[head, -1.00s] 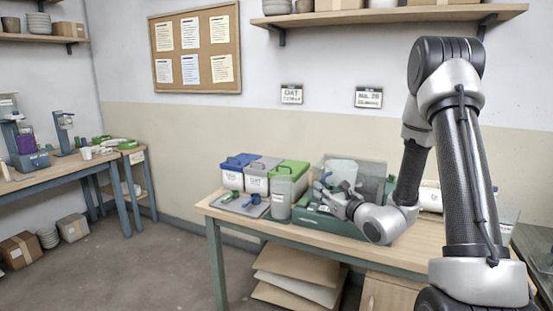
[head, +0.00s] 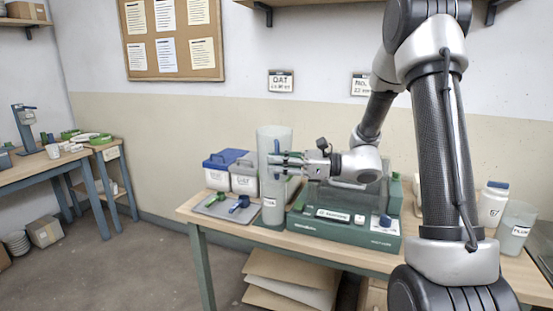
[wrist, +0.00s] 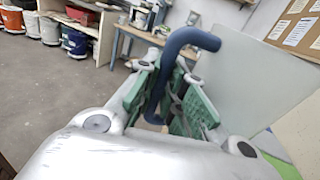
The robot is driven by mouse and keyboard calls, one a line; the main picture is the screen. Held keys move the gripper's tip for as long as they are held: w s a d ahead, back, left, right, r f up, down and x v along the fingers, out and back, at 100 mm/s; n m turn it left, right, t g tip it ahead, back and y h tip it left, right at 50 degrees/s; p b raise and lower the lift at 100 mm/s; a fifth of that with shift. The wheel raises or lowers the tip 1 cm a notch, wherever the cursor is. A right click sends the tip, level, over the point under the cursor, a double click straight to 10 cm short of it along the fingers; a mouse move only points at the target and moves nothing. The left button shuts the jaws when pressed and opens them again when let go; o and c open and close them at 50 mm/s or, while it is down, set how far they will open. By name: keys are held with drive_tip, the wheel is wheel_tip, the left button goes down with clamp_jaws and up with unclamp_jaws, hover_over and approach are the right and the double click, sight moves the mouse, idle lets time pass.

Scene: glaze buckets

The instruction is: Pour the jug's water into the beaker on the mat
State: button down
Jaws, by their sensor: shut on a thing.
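The jug (head: 267,142) is a tall, pale, translucent vessel in the head view. It is upright at the left of the workbench. My gripper (head: 283,161) is shut on its blue handle (wrist: 192,40), which shows between the green finger pads in the wrist view. The jug's clear wall (wrist: 245,75) fills the right of that view. A labelled translucent beaker (head: 273,212) stands on the bench directly below the jug in the picture; their outlines overlap, so I cannot tell the gap. I cannot make out the water level or a mat under the beaker.
A green device (head: 345,232) stands right of the beaker. A grey tray (head: 206,212) with small tools lies left. Lidded buckets (head: 222,172) stand behind. A white bottle (head: 491,205) and another labelled beaker (head: 514,232) are at the far right.

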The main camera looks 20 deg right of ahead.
drive_tip(key=shift+f, duration=1.4)
drive_tip(key=m, duration=0.3)
drive_tip(key=m+g+h, duration=0.1)
drive_tip(key=m, duration=0.5)
drive_tip(key=shift+w+r, duration=0.2)
drive_tip(key=shift+w, duration=0.1)
drive_tip(key=shift+d+f+h, duration=0.1)
drive_tip(key=shift+h, duration=0.2)
drive_tip(key=shift+w+d+r+m+g, duration=0.2)
drive_tip(key=shift+w+r+m+g, duration=0.5)
drive_tip(key=shift+w+r+m, duration=0.35)
drive_tip(key=shift+r+m, duration=0.1)
drive_tip(key=shift+m, duration=0.15)
drive_tip(key=shift+w+r, duration=0.1)
